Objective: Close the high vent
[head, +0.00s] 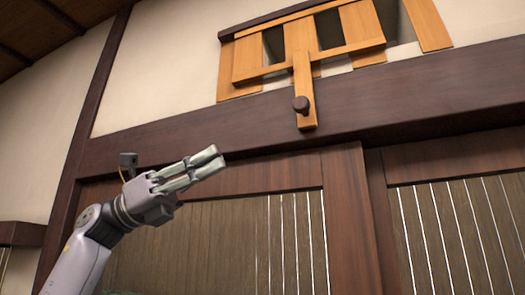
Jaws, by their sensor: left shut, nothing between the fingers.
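The high vent (247,60) is a set of light wooden slats on the wall above a dark beam. Dark gaps show between its slats, so it stands at least partly open. A wooden handle piece (303,75) hangs down from the slats in front of the beam, with a round dark knob (300,104) near its lower end. My left gripper (216,160) is shut and empty, pointing right, below and to the left of the knob and apart from it. My right gripper is out of view.
A thick dark beam (420,95) runs across under the vent. Below it are slatted sliding panels (455,230) in dark frames, with a dark post (350,220) between them. Plain plaster wall (150,70) lies left of the vent.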

